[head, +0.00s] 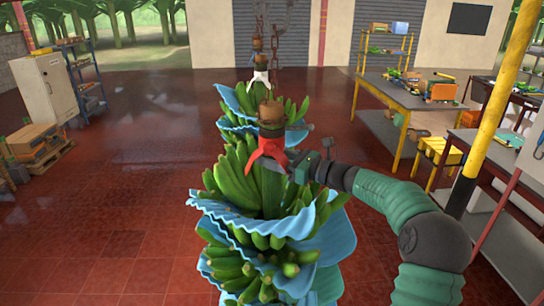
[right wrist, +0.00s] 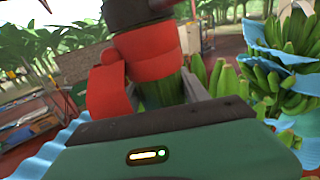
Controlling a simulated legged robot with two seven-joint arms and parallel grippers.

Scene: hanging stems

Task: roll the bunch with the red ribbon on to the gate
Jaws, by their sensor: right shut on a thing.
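The bunch with the red ribbon (head: 236,190) hangs upright in the middle of the head view, green bananas with blue sheets between the tiers. Its red ribbon (head: 268,150) is tied round the stem below a brown top (head: 271,113). My right gripper (head: 296,168) reaches in from the right and is shut on the stem at the ribbon. In the right wrist view the ribbon (right wrist: 150,52) and green stem (right wrist: 160,88) sit between its fingers. My left gripper is not in view. I cannot make out a gate.
Another bunch (head: 290,108) with a white ribbon (head: 260,78) hangs close behind, below chains. A yellow-legged table (head: 385,95) and a yellow-black post (head: 490,110) stand at right. A cabinet (head: 45,88) and a crate stack (head: 35,142) stand at left. The red floor at left is open.

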